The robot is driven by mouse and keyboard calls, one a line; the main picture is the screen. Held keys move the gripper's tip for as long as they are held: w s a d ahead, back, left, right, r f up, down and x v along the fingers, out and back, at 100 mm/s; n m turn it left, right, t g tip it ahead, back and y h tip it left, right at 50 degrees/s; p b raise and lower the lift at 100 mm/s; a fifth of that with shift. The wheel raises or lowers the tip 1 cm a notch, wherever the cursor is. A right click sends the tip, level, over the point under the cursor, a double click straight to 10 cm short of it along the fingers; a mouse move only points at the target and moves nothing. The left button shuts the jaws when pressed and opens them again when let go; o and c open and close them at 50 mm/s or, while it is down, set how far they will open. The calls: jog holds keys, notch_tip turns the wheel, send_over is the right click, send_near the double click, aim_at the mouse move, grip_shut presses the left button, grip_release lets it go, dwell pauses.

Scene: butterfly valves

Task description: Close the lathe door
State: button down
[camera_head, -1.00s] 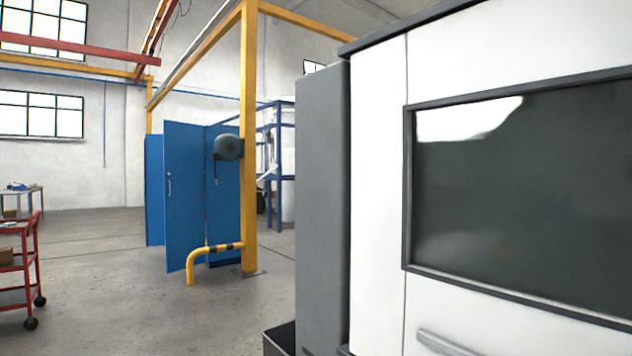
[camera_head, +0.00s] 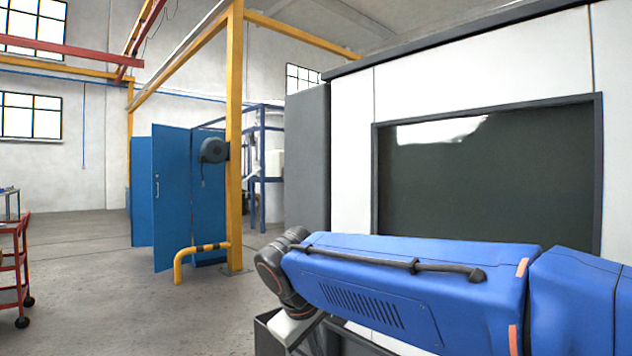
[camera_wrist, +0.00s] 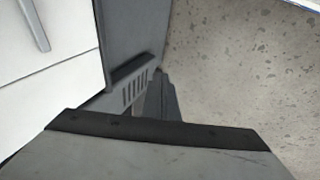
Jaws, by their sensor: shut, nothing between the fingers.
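The lathe door is a white panel with a dark-framed window (camera_head: 480,175) on the right of the head view. No opening into the machine shows there; I cannot tell from this how far the door is open. My blue arm crosses in front of its lower part and hides its handle. A grey bar handle (camera_wrist: 34,24) on a white panel shows at the top left of the wrist view. My gripper (camera_wrist: 158,128) is shut and empty, its grey body and dark edge filling the bottom of the wrist view, apart from the handle.
A grey upright cabinet side (camera_head: 308,155) stands at the machine's left end. A dark open bin (camera_head: 266,335) is low beside it.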

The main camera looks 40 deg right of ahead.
jog(key=w+d+r+m+g+h, duration=0.15)
jog(key=w+d+r+h, duration=0.3)
jog(key=w+r, duration=0.6)
jog(key=w+d+r+m+g+h, duration=0.1)
jog(key=w+d+r+g+h, duration=0.3)
jog(key=w+r, duration=0.65)
jog(key=w+d+r+m+g+h, duration=0.1)
jog(key=w+d+r+h, duration=0.4)
jog(key=w+r, duration=0.5)
jog(key=shift+y, duration=0.25)
jog(key=s+d, duration=0.1)
jog(key=d, duration=0.2)
jog(key=s+d+r, duration=0.1)
jog(key=d, duration=0.2)
jog(key=s+d+r, duration=0.1)
jog(key=d, duration=0.3)
jog(key=shift+r, duration=0.25)
jog(key=shift+s, duration=0.1)
